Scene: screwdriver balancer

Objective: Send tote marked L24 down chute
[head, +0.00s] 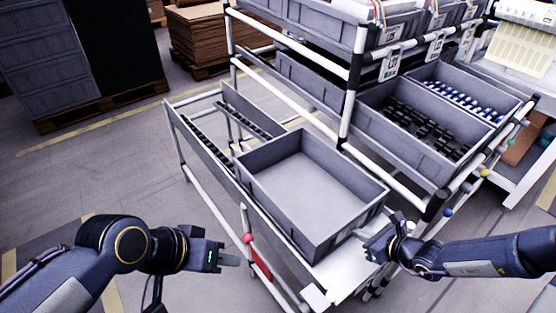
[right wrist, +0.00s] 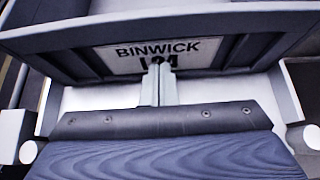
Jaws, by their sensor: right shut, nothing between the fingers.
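An empty grey tote (head: 312,180) sits on the flow rack's left lane, its near right wall facing my right gripper (head: 365,238).
A sloped lane with dark roller rails (head: 205,135) runs behind the tote. Another tote with dark parts (head: 425,125) stands to the right, with more totes on the upper shelf. White posts (head: 350,95) stand between. Open floor lies left.

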